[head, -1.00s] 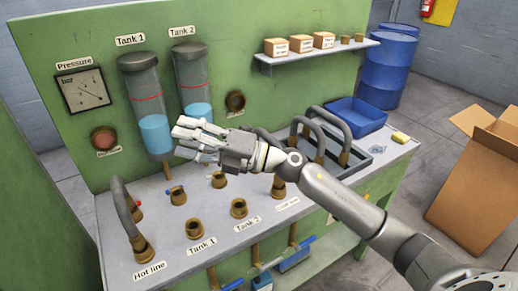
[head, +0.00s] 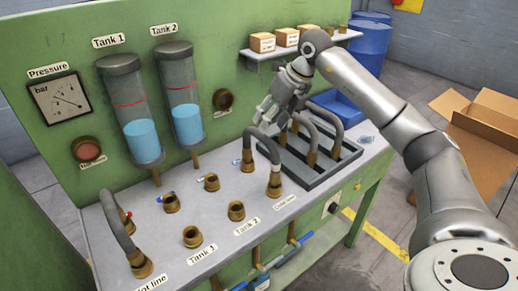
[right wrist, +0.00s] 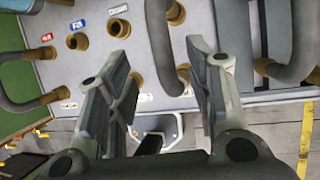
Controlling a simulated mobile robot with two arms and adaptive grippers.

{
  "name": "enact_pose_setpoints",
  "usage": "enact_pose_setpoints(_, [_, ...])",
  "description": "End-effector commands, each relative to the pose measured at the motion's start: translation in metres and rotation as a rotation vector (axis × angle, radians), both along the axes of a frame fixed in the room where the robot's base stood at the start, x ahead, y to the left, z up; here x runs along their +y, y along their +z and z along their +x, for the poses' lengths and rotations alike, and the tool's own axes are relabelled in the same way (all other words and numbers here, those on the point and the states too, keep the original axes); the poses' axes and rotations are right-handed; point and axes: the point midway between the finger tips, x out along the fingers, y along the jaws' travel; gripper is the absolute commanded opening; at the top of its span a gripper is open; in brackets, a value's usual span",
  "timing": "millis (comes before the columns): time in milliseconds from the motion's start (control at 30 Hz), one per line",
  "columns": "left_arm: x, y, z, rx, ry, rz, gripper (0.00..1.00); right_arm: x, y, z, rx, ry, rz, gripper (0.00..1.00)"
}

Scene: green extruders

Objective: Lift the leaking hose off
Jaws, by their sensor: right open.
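A grey curved hose (head: 264,143) arches between a back fitting and the Cold line fitting (head: 274,188). My right gripper (head: 264,122) is open, just above the top of this hose. In the right wrist view the hose (right wrist: 160,45) runs between the two spread fingers (right wrist: 157,42), without visible contact. Another grey hose (head: 113,222) stands on the Hot line fitting (head: 141,264) at the left. I see no drip, so I cannot tell which hose leaks. My left gripper is not in view.
A grey tray (head: 312,180) with spare hoses lies close to the right of the gripper. Tank 1 (head: 130,110) and Tank 2 (head: 181,92) stand behind. Open brass fittings (head: 192,237) are at front. A shelf (head: 300,50) with boxes is behind my arm.

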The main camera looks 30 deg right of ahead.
Motion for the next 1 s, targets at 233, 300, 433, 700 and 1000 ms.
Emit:
enact_pose_setpoints(233, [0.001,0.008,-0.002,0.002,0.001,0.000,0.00,0.007,-0.024,0.010,0.001,0.002,0.001,0.48])
enact_pose_setpoints(300, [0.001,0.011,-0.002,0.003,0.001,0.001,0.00,0.007,-0.028,0.012,0.001,0.002,0.001,0.48])
enact_pose_setpoints(433, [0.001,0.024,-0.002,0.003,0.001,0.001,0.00,0.009,-0.042,0.017,0.004,0.002,0.003,0.48])
enact_pose_setpoints(700, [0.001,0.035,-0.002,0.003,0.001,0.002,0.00,0.015,-0.071,0.028,-0.001,0.002,0.003,0.48])
enact_pose_setpoints(1000, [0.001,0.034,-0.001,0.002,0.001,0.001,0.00,0.015,-0.073,0.028,-0.002,0.003,0.002,0.39])
